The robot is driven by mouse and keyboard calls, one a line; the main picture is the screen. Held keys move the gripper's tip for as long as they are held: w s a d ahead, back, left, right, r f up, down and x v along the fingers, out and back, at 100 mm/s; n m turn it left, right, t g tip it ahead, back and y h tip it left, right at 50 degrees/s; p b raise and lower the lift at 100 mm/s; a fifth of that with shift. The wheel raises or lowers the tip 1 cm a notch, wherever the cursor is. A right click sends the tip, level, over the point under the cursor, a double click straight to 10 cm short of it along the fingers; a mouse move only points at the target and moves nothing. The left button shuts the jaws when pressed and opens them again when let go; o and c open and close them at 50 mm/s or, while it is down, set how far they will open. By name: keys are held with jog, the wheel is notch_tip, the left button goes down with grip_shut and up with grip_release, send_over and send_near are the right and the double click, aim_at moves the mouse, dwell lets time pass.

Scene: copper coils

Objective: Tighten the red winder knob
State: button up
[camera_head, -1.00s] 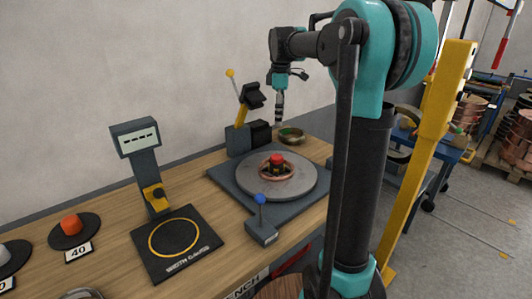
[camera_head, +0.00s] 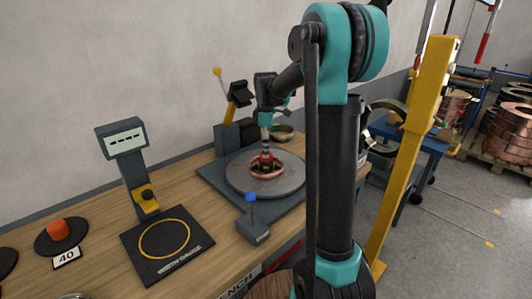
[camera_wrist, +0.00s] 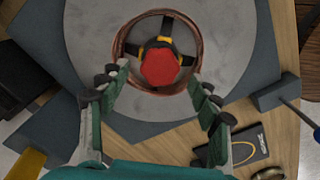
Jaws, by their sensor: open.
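The red winder knob (camera_wrist: 161,67) sits at the centre of the grey round winder plate (camera_wrist: 88,42) in the wrist view, with a dark and yellow hub under it. A copper coil (camera_wrist: 124,36) rings the hub. In the head view the knob (camera_head: 266,157) shows small on the plate (camera_head: 243,183), just under my gripper (camera_head: 266,147). In the wrist view my gripper (camera_wrist: 160,97) is open, its two fingers apart, left and right below the knob. It holds nothing. Whether a finger touches the knob cannot be told.
A blue-knobbed lever (camera_head: 251,215) stands at the plate's front corner. A width gauge pad (camera_head: 165,239) and display post (camera_head: 137,170) are to the left. A yellow lever (camera_head: 223,92) stands behind. A yellow post (camera_head: 415,130) rises at right.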

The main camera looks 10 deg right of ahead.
jog(key=shift+f, duration=1.2)
jog(key=shift+c, duration=0.6)
jog(key=c, duration=1)
jog(key=shift+c, duration=0.2)
